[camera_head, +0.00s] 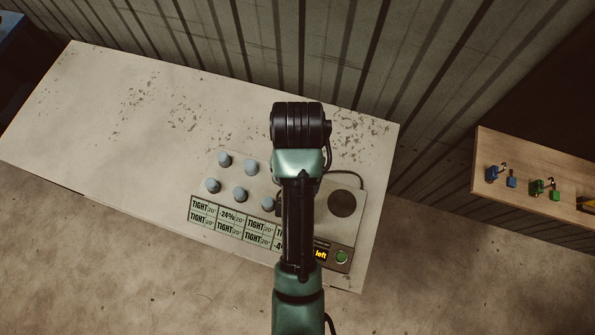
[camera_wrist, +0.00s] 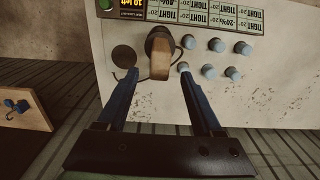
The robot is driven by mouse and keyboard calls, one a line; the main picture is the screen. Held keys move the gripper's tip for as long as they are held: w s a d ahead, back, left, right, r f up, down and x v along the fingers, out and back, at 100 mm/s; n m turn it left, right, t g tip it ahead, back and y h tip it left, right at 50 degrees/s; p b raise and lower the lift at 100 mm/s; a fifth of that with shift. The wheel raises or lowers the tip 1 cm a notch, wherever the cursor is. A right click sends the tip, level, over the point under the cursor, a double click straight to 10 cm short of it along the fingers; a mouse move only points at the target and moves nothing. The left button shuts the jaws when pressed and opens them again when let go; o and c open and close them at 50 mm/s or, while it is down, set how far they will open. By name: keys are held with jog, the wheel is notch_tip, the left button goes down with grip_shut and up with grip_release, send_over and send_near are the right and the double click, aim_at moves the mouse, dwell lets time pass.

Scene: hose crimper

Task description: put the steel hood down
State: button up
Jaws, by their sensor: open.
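The steel hood (camera_wrist: 153,41) looks like a dark round piece with a tan handle (camera_wrist: 160,63). In the wrist view it appears to stand on the light panel (camera_wrist: 190,100), between a dark round disc (camera_wrist: 124,59) and the grey-blue pegs (camera_wrist: 215,44). My gripper (camera_wrist: 159,73) is open. Its two blue fingers lie either side of the handle in this view; I cannot tell whether they touch it. In the head view my arm hides the hood and my fingers. The dark disc (camera_head: 342,203) shows just right of my arm.
Several capped pegs (camera_head: 240,194) stand left of my arm, above a label board (camera_head: 235,222) reading mostly TIGHT. A green button (camera_head: 341,257) and a small display are at the front. The table (camera_head: 110,120) is clear to the left. A wooden shelf (camera_head: 520,160) holds small parts at right.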

jog(key=shift+r+p, duration=0.45)
jog(key=shift+r, duration=0.4)
jog(key=w+r+n+t, duration=0.1)
jog(key=w+r+t, duration=0.45)
jog(key=r, duration=0.55)
jog(key=w+r+t, duration=0.4)
jog(key=w+r, duration=0.3)
jog(key=r, duration=0.3)
jog(key=w+r+n+t, duration=0.1)
jog(key=w+r+t, duration=0.45)
jog(key=r, duration=0.55)
jog(key=s+r+t, duration=0.4)
jog(key=r, duration=0.6)
jog(key=s+r+n+t, duration=0.1)
jog(key=s+r+t, duration=0.3)
jog(key=r, duration=0.7)
jog(key=s+r+t, duration=0.4)
jog(key=s+r, duration=0.2)
jog(key=r, duration=0.4)
jog(key=shift+r+n, duration=0.15)
jog(key=shift+n, duration=0.15)
